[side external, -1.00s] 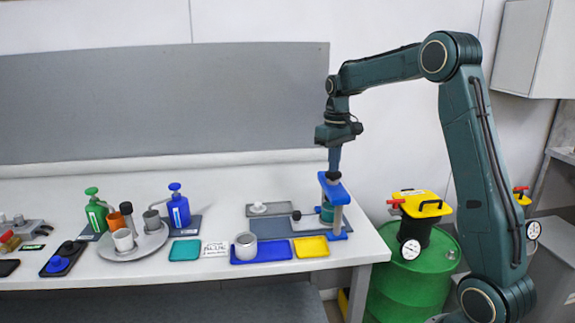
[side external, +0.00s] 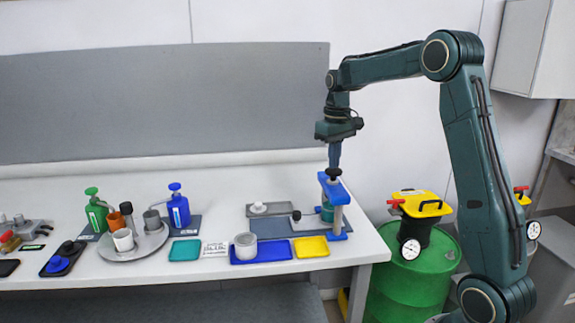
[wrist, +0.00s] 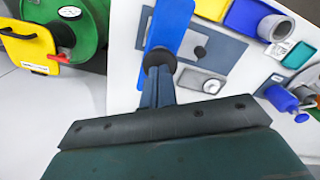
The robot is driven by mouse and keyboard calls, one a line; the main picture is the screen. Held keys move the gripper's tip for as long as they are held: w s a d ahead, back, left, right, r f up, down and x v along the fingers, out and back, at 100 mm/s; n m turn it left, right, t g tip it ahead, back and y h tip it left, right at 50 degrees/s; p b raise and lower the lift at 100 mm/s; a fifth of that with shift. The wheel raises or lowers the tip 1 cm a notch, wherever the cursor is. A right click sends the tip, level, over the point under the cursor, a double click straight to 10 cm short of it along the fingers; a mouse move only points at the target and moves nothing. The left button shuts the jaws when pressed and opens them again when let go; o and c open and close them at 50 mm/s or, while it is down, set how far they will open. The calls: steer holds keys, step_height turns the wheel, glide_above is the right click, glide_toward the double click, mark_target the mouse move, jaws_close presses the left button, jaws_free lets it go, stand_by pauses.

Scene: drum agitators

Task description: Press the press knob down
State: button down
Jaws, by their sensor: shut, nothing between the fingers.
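The press stands at the right end of the bench, with a blue frame (side external: 338,192) and a black press knob (side external: 333,172) on top. A teal cylinder (side external: 328,213) sits inside the frame. My gripper (side external: 335,165) is shut and empty, pointing down with its tips at the top of the knob. In the wrist view, the knob (wrist: 159,57) shows just beyond the fingertips (wrist: 158,73), over the blue frame (wrist: 168,28). I cannot tell whether the tips touch the knob or sit just above it.
A yellow tray (side external: 311,247) and a blue tray (side external: 270,252) with a grey cup (side external: 245,245) lie left of the press. A green drum (side external: 412,270) stands right of the bench. A blue pump bottle (side external: 179,208) is farther left.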

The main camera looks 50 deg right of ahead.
stand_by(0.3)
steer(key=shift+r, duration=3)
steer(key=shift+s+a+r, duration=0.15)
steer(key=shift+a+r, duration=0.1)
steer(key=shift+a, duration=0.25)
steer(key=s+a+r+n+t, duration=0.2)
steer(key=s+a+t, duration=0.2)
steer(key=s+a, duration=1.25)
steer(key=s+a+f+n+t, duration=0.1)
steer(key=s+a+f, duration=0.4)
steer(key=s, duration=0.1)
steer(key=shift+s+a+f+t, duration=0.15)
steer(key=shift+a+t, duration=0.15)
steer(key=shift+a, duration=0.1)
